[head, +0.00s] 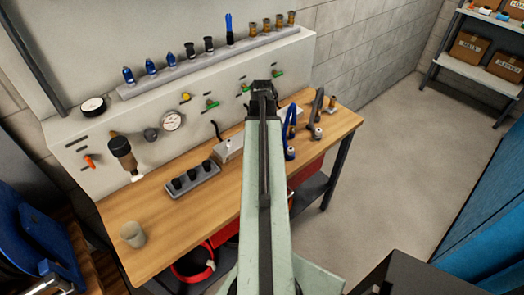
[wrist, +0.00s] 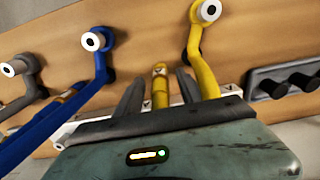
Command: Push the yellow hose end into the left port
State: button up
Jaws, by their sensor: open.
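In the wrist view a yellow hose (wrist: 195,48) bends up to a pale, dark-centred end (wrist: 208,10). Its lower part passes just outside the right finger. My gripper (wrist: 158,76) is open, with a yellow-brass stub (wrist: 160,80) showing between its fingers; I cannot tell whether they touch it. The stub stands by a white block (wrist: 233,92) with small marks, partly hidden by my gripper. The block also shows in the head view (head: 228,150), partly behind my arm. There the yellow hose is hidden. I cannot tell which port is the left one.
A blue hose (wrist: 100,68) and a grey hose (wrist: 28,82) stand nearby. The bench's front left is mostly clear. A panel with knobs (head: 172,121) stands behind.

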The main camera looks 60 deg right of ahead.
jog(key=shift+f+b, duration=0.35)
jog(key=shift+f, duration=0.55)
jog(key=shift+r, duration=0.1)
grip_shut()
dwell(1.5)
jog(key=shift+r+p, duration=3.05)
jog(key=shift+p, duration=0.05)
